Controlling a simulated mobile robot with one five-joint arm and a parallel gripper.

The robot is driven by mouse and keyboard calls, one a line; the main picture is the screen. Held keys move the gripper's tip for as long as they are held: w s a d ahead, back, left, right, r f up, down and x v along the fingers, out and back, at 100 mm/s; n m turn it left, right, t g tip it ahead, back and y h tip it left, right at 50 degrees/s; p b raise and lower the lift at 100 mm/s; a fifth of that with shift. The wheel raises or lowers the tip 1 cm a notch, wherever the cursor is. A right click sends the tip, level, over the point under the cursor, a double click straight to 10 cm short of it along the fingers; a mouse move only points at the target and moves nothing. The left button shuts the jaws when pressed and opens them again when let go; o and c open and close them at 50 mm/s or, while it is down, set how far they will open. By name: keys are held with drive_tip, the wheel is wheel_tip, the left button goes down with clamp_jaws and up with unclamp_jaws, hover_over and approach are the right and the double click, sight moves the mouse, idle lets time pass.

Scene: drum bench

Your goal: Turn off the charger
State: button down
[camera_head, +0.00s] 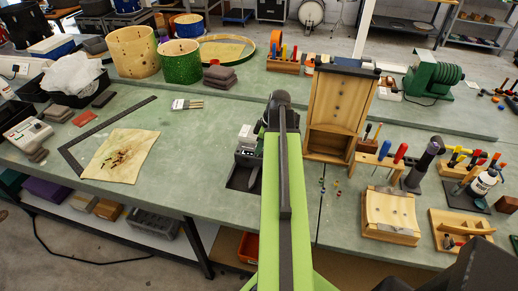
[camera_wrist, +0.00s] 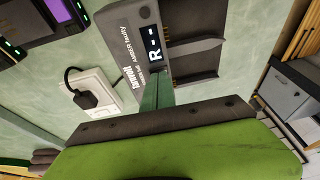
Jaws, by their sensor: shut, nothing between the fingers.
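The charger (camera_wrist: 140,45) is a grey device in the wrist view, with a lit display reading "R - -" and white lettering along its face. In the head view the charger (camera_head: 247,153) sits mid-bench, just left of my green arm and partly hidden by it. A black plug (camera_wrist: 90,92) sits in a white socket block (camera_wrist: 105,90) beside the charger. My gripper (camera_wrist: 157,90) is shut and empty, its dark green fingers reaching to the charger's lower edge by the display. I cannot tell whether they touch. No switch is clearly visible.
A dark device with a purple screen (camera_wrist: 65,10) is at the wrist view's upper left. A wooden cabinet (camera_head: 340,105) stands close right of my arm. A stained cloth (camera_head: 120,155) and dark square (camera_head: 85,138) lie at left. Drum shells (camera_head: 180,65) stand behind. Bare bench lies left of the charger.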

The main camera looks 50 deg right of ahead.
drive_tip(key=shift+a+r+p, duration=0.1)
drive_tip(key=shift+r+p, duration=0.45)
drive_tip(key=r+p, duration=0.4)
drive_tip(key=shift+s+a+r, duration=0.15)
drive_tip(key=shift+a+r, duration=0.1)
drive_tip(key=s+r+p, duration=0.3)
drive_tip(key=r+p, duration=0.4)
drive_tip(key=p, duration=0.1)
drive_tip(key=shift+s+a+r, duration=0.2)
drive_tip(key=shift+s+r, duration=0.05)
drive_tip(key=shift+r, duration=0.1)
